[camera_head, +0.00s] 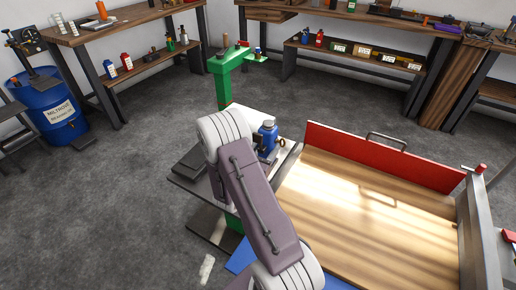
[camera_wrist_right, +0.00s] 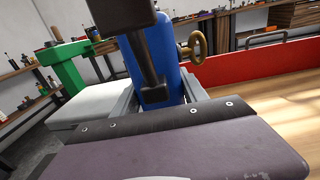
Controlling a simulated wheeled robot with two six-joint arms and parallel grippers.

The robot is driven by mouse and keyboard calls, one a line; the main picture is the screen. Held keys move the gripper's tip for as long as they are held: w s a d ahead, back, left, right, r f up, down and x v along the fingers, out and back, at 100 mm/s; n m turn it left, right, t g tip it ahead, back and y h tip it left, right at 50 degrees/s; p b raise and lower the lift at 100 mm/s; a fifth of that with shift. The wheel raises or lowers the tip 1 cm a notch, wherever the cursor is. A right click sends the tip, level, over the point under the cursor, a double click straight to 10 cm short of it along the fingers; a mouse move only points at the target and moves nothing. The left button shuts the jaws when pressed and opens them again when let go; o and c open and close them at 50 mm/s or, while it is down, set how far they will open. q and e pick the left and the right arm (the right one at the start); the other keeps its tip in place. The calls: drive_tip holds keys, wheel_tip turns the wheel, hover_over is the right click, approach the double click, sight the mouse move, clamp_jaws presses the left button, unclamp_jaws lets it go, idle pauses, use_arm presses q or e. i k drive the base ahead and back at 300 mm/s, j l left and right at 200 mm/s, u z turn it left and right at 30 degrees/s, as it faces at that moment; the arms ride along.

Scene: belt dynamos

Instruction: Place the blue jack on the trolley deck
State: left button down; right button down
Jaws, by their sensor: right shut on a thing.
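The blue jack (camera_head: 267,136) is upright near the middle of the head view, just left of the trolley. In the right wrist view the jack (camera_wrist_right: 172,70) fills the upper middle, with a brass hand wheel (camera_wrist_right: 194,46) on its right side and a black part in front. My right gripper (camera_wrist_right: 160,95) is shut on the jack's lower part. Whether the jack's base touches the surface below is hidden. The wooden trolley deck (camera_head: 365,215) lies bare to the right, also at the right edge of the wrist view (camera_wrist_right: 285,90). My left gripper is not in view.
A red board (camera_head: 370,152) with a metal handle edges the deck's far side; a grey rail (camera_head: 478,235) closes its right. A blue drum (camera_head: 52,108) and workbenches stand behind.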

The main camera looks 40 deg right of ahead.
sight(367, 210)
drive_tip(key=k+l+z, duration=0.15)
drive_tip(key=k+z, duration=0.3)
drive_tip(key=k+l+z, duration=0.2)
drive_tip(key=z, duration=0.25)
drive_tip(key=k+l+z, duration=0.45)
drive_tip(key=i+j, duration=0.05)
drive_tip(key=i, duration=0.05)
